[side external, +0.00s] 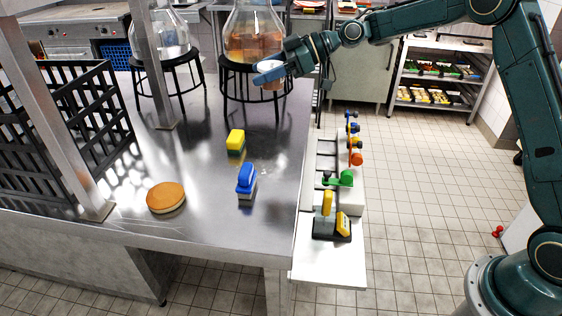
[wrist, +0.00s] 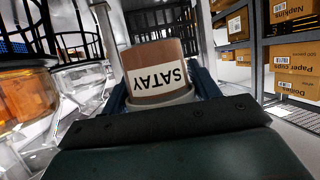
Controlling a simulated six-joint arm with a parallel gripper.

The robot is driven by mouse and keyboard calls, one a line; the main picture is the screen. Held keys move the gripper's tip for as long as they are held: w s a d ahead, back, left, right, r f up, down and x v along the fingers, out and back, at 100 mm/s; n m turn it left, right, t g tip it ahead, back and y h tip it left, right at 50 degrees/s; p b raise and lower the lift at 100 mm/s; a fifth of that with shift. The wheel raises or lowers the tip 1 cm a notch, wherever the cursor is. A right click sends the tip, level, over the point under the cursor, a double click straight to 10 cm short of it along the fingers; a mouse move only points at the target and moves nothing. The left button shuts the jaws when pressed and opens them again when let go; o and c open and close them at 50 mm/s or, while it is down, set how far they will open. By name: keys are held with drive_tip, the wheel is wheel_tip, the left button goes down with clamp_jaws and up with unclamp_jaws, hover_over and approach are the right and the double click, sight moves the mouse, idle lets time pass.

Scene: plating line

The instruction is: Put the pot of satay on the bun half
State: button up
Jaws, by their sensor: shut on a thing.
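The pot of satay (wrist: 157,75) is brown with a white label reading SATAY, upside down in the wrist view. My gripper (side external: 270,75) is shut on it, its blue fingers on either side of the pot. In the side view the pot (side external: 271,70) shows small and pale, held in the air in front of the flask of amber liquid. The bun half (side external: 166,196) lies flat on the steel table at the front left, round with an orange-brown top. My gripper is far behind and to the right of it, well above the table.
A yellow-topped block (side external: 236,140) and a blue-handled thing (side external: 246,181) stand mid-table. Large flasks on black stands (side external: 180,85) fill the back. A metal post (side external: 150,60) and black rack (side external: 75,120) stand left. A side shelf (side external: 330,262) holds coloured tools.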

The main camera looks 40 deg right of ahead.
drive_tip(key=w+a, duration=0.3)
drive_tip(key=a, duration=1.1)
wheel_tip(320, 180, up, 3)
hover_over(157, 191)
drive_tip(key=shift+m+t+h, duration=0.3)
drive_tip(key=shift+m+t, duration=0.1)
wheel_tip(157, 191, down, 16)
drive_tip(key=shift+r, duration=0.15)
drive_tip(key=shift+f, duration=2.15)
drive_tip(key=shift+f, duration=0.1)
drive_tip(key=o, duration=1)
